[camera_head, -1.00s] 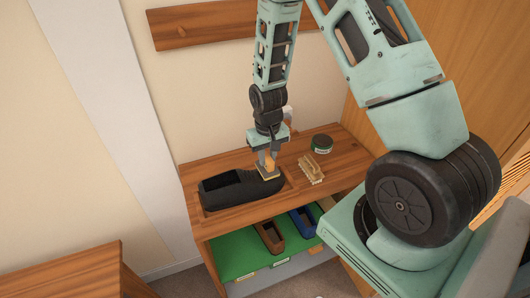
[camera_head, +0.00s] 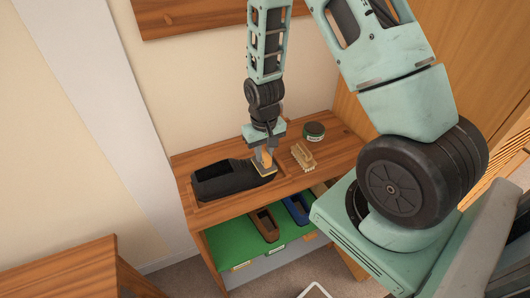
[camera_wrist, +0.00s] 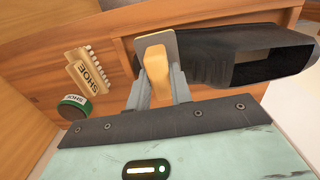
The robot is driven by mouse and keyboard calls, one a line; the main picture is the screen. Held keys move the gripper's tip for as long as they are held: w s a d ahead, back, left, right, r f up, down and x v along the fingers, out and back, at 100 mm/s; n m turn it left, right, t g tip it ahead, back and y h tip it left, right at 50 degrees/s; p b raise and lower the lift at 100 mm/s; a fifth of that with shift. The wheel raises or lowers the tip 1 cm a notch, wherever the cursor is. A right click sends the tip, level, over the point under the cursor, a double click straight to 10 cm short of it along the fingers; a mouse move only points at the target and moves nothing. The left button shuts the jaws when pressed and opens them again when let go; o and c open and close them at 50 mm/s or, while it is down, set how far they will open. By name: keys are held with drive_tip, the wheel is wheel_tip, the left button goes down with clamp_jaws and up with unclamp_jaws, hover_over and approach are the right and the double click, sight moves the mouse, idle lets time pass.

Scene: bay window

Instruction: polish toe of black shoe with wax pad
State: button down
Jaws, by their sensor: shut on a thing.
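The black shoe (camera_head: 225,182) lies in a shallow recess on the wooden bench top, its toe at the right in the head view and its opening at the left. It also shows in the wrist view (camera_wrist: 210,60), with the toe at the left. My gripper (camera_head: 266,154) is shut on the tan handle of the wax pad (camera_head: 265,168). The pad is over the toe and looks in contact with it, though its underside is hidden. In the wrist view, the handle (camera_wrist: 156,65) is between my fingers, with the flat pad beyond.
A wooden brush (camera_head: 304,157) and a round dark tin with a green band (camera_head: 314,131) stand right of the shoe. Below, a green shelf (camera_head: 232,242) holds a brown shoe (camera_head: 265,224) and a blue shoe (camera_head: 296,209). Another wooden piece (camera_head: 65,272) is at lower left.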

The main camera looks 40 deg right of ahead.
drive_tip(key=shift+w+d, duration=0.25)
drive_tip(key=shift+w, duration=0.7)
drive_tip(key=shift+w+d, duration=0.3)
drive_tip(key=shift+w, duration=0.65)
drive_tip(key=shift+w+d, duration=0.25)
drive_tip(key=shift+w, duration=0.7)
drive_tip(key=shift+s+a, duration=0.3)
drive_tip(key=shift+s, duration=0.85)
drive_tip(key=shift+s+a, duration=0.35)
drive_tip(key=shift+s, duration=0.8)
drive_tip(key=shift+s+a, duration=0.3)
drive_tip(key=shift+s, duration=0.85)
drive_tip(key=shift+w+d, duration=0.25)
drive_tip(key=shift+w, duration=0.65)
drive_tip(key=shift+w+d, duration=0.25)
drive_tip(key=shift+w, duration=0.6)
drive_tip(key=shift+w+d, duration=0.25)
drive_tip(key=shift+w, duration=0.6)
drive_tip(key=shift+w+d, duration=0.2)
drive_tip(key=shift+w, duration=0.65)
wheel_tip(320, 180, up, 8)
drive_tip(key=p, duration=0.6)
